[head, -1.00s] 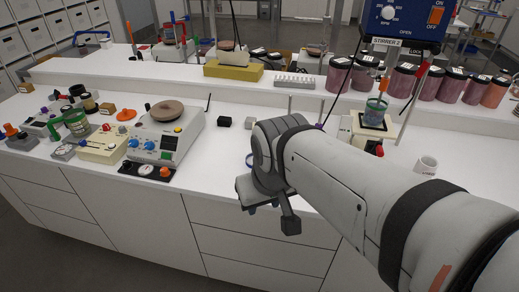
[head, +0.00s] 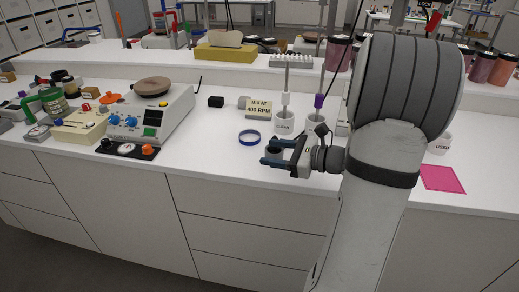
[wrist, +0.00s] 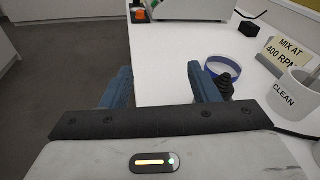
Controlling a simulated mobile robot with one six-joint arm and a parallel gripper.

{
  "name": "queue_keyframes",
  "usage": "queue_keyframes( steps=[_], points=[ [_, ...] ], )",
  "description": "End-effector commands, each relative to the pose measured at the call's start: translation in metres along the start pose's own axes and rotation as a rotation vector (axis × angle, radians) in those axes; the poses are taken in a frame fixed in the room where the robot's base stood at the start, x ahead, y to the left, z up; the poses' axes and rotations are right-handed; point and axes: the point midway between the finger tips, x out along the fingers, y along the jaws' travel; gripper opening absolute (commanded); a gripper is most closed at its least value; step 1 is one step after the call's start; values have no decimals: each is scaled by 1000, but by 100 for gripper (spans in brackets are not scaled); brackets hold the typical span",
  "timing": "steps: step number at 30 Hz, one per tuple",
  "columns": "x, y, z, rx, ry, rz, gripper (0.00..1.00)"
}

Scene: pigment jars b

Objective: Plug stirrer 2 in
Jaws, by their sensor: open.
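My gripper (head: 276,152) is open over the front part of the white bench in the head view. Its two blue fingers (wrist: 160,72) are apart in the wrist view, with nothing between them. A small black ribbed piece (wrist: 229,83), which looks like a plug or cord end, is just right of the right finger in the wrist view; I cannot tell if they touch. A thin dark cord runs on the bench near the clean cup. The stirrer 2 housing is not in view now, and my arm hides much of its area. I cannot make out a socket.
A blue ring (head: 250,138) lies behind my gripper. Two white cups, one marked CLEAN (head: 283,124), and a MIX AT 400 RPM sign (head: 258,109) stand behind. A hotplate stirrer (head: 150,118) is left, a pink mat (head: 442,178) right. Bare bench lies left of my gripper.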

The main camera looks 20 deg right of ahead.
Motion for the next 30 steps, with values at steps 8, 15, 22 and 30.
queue_keyframes(
  steps=[8, 15, 22, 30],
  points=[
    [-35, -58, -42, 170, -137, -244, 55],
    [-11, -67, -39, 174, -141, -250, 55],
    [22, -75, -38, 172, -140, -249, 55],
    [36, -79, -37, 173, -139, -252, 55]
  ],
)
